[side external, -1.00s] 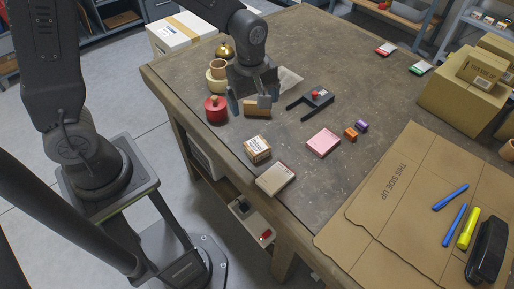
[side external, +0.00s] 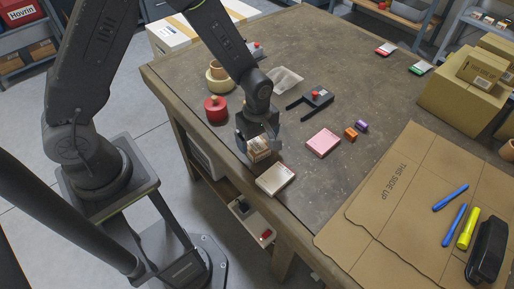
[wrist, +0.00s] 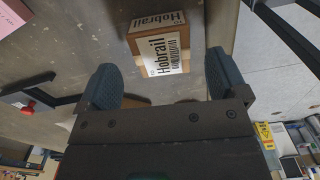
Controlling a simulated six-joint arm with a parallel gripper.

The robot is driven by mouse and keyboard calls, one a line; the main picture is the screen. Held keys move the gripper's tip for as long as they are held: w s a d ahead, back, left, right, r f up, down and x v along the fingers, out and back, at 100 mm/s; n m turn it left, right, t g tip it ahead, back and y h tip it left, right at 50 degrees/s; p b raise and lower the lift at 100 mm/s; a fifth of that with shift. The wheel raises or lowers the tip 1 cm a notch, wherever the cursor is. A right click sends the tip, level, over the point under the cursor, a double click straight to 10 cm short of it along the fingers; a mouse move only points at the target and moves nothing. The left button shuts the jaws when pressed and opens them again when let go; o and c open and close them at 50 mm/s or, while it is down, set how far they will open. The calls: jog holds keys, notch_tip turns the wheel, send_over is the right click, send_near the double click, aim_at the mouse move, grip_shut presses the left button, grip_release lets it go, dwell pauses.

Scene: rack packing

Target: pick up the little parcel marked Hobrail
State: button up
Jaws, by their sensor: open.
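The little parcel marked Hobrail (wrist: 146,55) is a brown box with white labels on its top and side. In the wrist view it lies ahead of my gripper (wrist: 162,72), its width within the gap between the two fingers. The gripper is open and points down. I cannot tell how far the fingers reach down around the parcel, and I see no grip on it.
A pink box (side external: 323,142), an orange block (side external: 351,134) and a black fork-shaped tool (side external: 311,101) lie to the right. A red pot (side external: 216,110) stands behind left.

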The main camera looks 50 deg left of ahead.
aim_at(257, 145)
notch_tip(257, 145, down, 4)
jog(key=shift+s+r, duration=0.1)
jog(key=shift+r, duration=0.1)
jog(key=c, duration=1)
